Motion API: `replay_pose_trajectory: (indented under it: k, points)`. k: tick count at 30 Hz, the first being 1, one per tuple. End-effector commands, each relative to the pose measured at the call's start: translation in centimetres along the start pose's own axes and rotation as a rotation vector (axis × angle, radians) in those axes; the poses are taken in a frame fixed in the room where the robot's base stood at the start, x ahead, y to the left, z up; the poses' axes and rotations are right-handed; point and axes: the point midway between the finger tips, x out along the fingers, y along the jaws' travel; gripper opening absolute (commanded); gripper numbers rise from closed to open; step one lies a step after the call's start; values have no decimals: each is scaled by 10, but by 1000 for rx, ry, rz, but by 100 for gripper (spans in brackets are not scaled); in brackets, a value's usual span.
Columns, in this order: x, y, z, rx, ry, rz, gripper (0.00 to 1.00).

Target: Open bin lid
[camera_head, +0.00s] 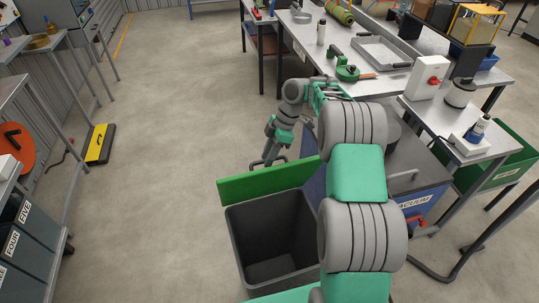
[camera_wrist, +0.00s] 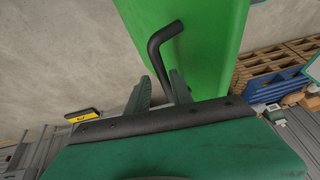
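The dark grey bin (camera_head: 270,240) stands on the floor in front of me, its mouth uncovered and its inside empty. Its green lid (camera_head: 262,184) is swung up and stands raised along the bin's far edge; it also shows in the wrist view (camera_wrist: 205,50). A dark bent handle (camera_wrist: 163,42) sticks out of the lid. My gripper (camera_wrist: 160,88) is beside the lid's far side, with its fingers apart and the handle's lower part in the gap between them. Whether the fingers touch the handle is not clear. In the head view my gripper (camera_head: 268,163) is small and beyond the lid.
A blue vacuum cabinet (camera_head: 420,200) stands close to the bin's right, partly behind my arm. A workbench (camera_head: 330,60) with tools is beyond it. A yellow-black floor box (camera_head: 99,144) and dark labelled drawers (camera_head: 22,235) are at left. The floor left of the bin is open.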

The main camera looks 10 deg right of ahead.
Motion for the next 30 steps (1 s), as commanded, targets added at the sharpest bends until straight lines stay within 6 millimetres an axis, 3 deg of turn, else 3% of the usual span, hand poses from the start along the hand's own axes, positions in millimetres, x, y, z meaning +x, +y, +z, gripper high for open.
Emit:
replay_pose_trajectory:
  k: [4, 16, 25, 30]
  points:
    - [-1, 1, 1, 1, -1, 3, 34]
    - [-8, 2, 0, -1, -2, 8, 34]
    - [-69, 1, -2, -3, -2, 7, 34]
    - [-82, 0, 0, -1, -2, 5, 34]
